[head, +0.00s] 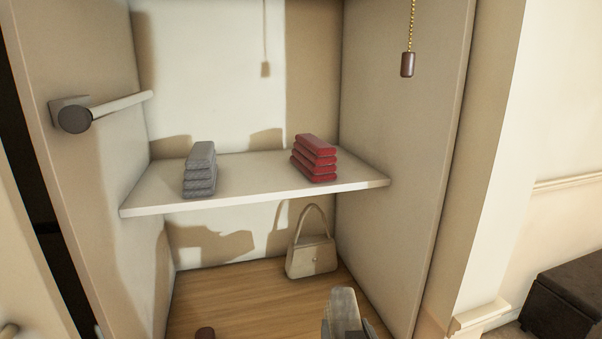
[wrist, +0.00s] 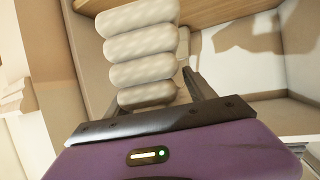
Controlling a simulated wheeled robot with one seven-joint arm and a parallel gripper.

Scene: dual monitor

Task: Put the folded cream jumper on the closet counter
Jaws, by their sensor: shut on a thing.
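The folded cream jumper (wrist: 142,45) is a ribbed stack of rolls in the wrist view. My gripper (wrist: 160,98) is shut on it, with one dark finger visible along its right side; the other finger is mostly hidden. In the head view, a pale upright shape (head: 343,308) at the bottom edge, low in front of the closet, appears to be the held jumper, partly cut off. The closet counter (head: 250,180) is a white shelf across the closet, above and beyond that shape.
A grey folded stack (head: 200,170) stands on the counter's left and a red folded stack (head: 314,158) on its right, with bare room between. A beige handbag (head: 312,258) sits below. A rod (head: 120,105) juts from the left wall; a pull chain (head: 408,60) hangs at right.

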